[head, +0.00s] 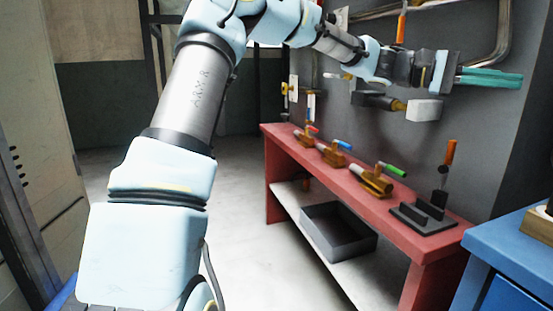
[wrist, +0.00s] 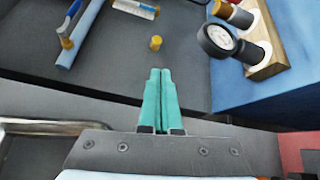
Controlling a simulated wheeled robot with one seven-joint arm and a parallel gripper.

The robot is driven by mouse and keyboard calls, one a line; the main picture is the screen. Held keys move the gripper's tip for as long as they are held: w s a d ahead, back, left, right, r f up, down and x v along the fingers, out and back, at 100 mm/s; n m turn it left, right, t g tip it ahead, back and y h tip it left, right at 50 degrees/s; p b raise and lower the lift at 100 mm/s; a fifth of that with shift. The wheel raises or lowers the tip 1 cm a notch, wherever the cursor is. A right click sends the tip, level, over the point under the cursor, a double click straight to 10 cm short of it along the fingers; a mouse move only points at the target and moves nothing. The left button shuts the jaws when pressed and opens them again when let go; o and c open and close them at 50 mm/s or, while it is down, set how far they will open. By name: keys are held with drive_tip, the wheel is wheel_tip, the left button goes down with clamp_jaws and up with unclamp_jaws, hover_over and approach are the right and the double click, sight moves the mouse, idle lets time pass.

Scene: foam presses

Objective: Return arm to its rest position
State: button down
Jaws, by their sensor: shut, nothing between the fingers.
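My gripper (head: 490,78) is at the upper right of the head view, held up in front of the grey wall and above the red bench. Its two teal fingers lie close together and hold nothing. The closed fingers also show in the wrist view (wrist: 160,72), pointing over a dark grey surface. My arm is raised and stretched out to the right in the head view.
A red bench (head: 415,236) carries several clamps and a black press (head: 425,215). A grey bin (head: 340,235) sits on its lower shelf. A blue cabinet (head: 510,250) stands at right. A gauge (wrist: 217,40) and a small yellow cylinder (wrist: 155,43) show in the wrist view. Floor left of the bench is clear.

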drive_tip(key=w+a+f+n+t+y, duration=0.1)
drive_tip(key=w+a+f+t+y, duration=0.2)
drive_tip(key=f, duration=0.5)
drive_tip(key=w+a+f+n+t+y, duration=0.1)
drive_tip(key=a+f+t, duration=0.2)
drive_tip(key=a+f, duration=0.35)
drive_tip(key=w+a+f+n+t+y, duration=0.1)
drive_tip(key=w+a+f+t+y, duration=0.1)
drive_tip(key=a+f, duration=0.65)
drive_tip(key=w+a+f+n+t+y, duration=0.1)
drive_tip(key=w+a+f+t+y, duration=0.3)
drive_tip(key=a, duration=0.7)
drive_tip(key=s+a+f+t+y, duration=0.1)
drive_tip(key=s+a+f+y, duration=0.15)
drive_tip(key=a, duration=0.95)
drive_tip(key=s+a+f+y, duration=0.15)
drive_tip(key=s+a, duration=0.25)
drive_tip(key=a, duration=0.7)
wheel_tip(320, 180, up, 13)
drive_tip(key=h+p, duration=0.1)
drive_tip(key=p, duration=1.2)
drive_tip(key=shift+w+d+r+n+p, duration=0.2)
drive_tip(key=shift+w+n+p, duration=0.1)
drive_tip(key=shift+p, duration=0.1)
